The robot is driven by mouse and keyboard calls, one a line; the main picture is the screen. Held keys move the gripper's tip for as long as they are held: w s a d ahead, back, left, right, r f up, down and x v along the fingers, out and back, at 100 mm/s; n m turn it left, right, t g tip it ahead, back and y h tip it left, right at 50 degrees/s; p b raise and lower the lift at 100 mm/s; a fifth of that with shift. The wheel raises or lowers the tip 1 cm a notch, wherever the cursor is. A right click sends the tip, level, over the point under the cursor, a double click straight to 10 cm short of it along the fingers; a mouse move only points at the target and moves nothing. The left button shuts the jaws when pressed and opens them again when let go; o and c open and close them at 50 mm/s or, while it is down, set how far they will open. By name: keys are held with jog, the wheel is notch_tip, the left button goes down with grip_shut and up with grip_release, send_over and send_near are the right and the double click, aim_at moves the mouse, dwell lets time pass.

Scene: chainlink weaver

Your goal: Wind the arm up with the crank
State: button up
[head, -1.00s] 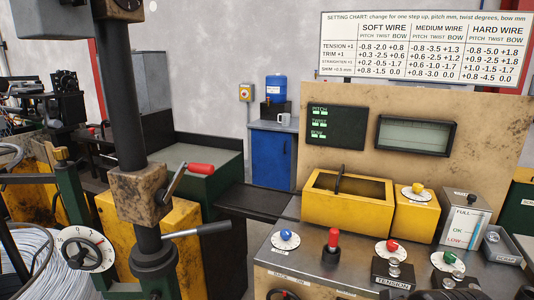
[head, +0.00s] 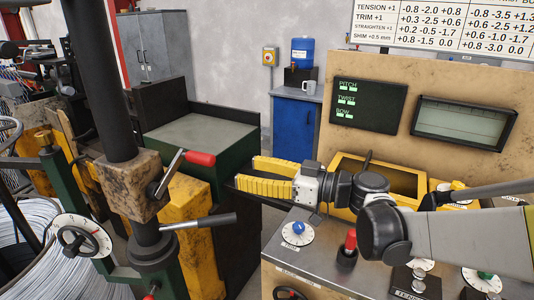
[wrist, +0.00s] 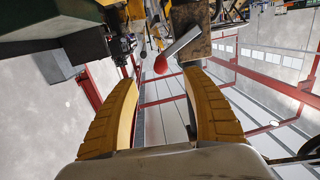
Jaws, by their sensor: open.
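The crank is a grey lever with a red handle (head: 200,158), on a rusty block (head: 138,185) clamped around a black upright post (head: 100,80). My gripper (head: 247,173) is open and empty, to the right of the red handle and apart from it, its yellow fingers pointing left toward it. In the wrist view the red handle end (wrist: 160,65) and its grey lever (wrist: 181,41) show beyond and between the two spread fingers (wrist: 160,85). The rusty block (wrist: 191,25) is at the top there.
A second lever with a dark grip (head: 200,222) sticks out below the crank. A white dial (head: 82,236) and wire coil (head: 35,250) are at left. A green cabinet (head: 198,135) stands behind. The control bench (head: 320,265) with knobs lies under my arm.

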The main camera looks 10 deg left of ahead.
aim_at(202, 160)
jog(key=x, duration=0.9)
jog(key=r+x, duration=0.1)
jog(key=x, duration=0.3)
jog(key=shift+w+a, duration=0.1)
jog(key=shift+a, duration=0.05)
grip_shut()
jog(key=shift+f+b, duration=0.15)
jog(key=shift+b, duration=0.15)
